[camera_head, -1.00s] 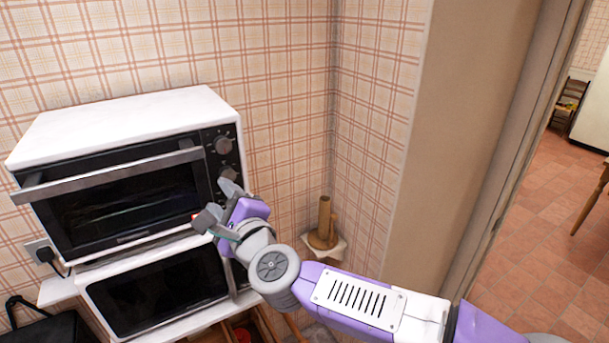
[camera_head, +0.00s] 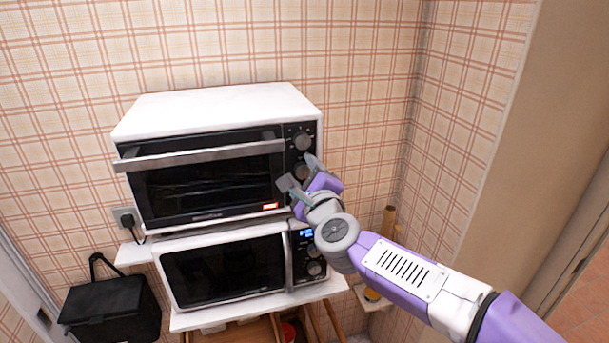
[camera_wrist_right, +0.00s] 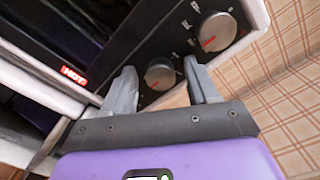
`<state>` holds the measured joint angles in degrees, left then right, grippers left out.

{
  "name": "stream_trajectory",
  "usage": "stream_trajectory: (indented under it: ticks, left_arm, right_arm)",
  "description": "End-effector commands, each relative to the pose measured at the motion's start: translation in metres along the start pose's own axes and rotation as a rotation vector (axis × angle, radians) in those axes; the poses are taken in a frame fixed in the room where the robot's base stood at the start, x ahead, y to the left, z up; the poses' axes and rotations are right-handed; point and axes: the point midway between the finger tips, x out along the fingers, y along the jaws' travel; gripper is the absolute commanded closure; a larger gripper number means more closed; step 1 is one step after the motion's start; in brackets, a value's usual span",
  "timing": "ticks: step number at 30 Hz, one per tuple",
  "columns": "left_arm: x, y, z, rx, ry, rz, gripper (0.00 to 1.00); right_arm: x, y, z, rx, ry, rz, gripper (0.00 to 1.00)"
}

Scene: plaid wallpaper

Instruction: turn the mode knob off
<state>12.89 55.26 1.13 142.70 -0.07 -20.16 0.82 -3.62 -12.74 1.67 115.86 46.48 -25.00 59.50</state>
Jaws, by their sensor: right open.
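The toaster oven (camera_head: 215,108) has a column of round knobs on its black right-hand panel. The upper knob (camera_head: 302,141) and the middle knob (camera_head: 302,171) show in the head view; my gripper covers the panel below. My right gripper (camera_head: 299,175) is open in front of this panel. In the right wrist view a grey knob (camera_wrist_right: 160,74) with a red pointer line sits between the open fingers, and another knob (camera_wrist_right: 217,32) is up and right, clear of them. I cannot tell contact, or read which is the mode knob. My left gripper is out of view.
A red HOT sign (camera_head: 270,206) is lit on the oven. A microwave (camera_head: 222,270) stands below it on a white shelf. A black bag (camera_head: 112,308) is at the lower left. Plaid wall (camera_head: 375,110) is right of the oven, with a brown roll (camera_head: 389,221) in the corner.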

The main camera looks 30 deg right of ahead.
Motion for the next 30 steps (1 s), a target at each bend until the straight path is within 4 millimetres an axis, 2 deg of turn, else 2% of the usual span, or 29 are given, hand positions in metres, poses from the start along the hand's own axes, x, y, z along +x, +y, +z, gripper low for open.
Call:
stream_trajectory:
  ticks: [3,4,12,15,23,30]
  left_arm:
    - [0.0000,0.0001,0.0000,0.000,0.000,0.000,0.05]
    - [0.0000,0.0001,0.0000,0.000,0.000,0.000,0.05]
    - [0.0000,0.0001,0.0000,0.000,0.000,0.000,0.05]
    - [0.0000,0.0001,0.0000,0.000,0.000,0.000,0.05]
    - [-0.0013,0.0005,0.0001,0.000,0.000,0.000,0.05]
    - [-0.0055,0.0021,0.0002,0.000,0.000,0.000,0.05]
  right_arm:
    - [-0.0002,-0.0002,0.0000,0.000,0.000,0.000,0.41]
    - [-0.0002,-0.0002,0.0000,0.000,0.000,0.000,0.44]
    - [-0.0004,-0.0001,-0.0001,0.000,0.000,0.000,0.85]
    - [-0.0004,-0.0001,-0.0002,0.000,0.000,0.000,0.97]
    - [-0.0004,-0.0001,-0.0004,-0.032,0.002,0.000,0.97]
    - [-0.0002,-0.0004,-0.0005,-0.162,0.003,0.000,0.97]
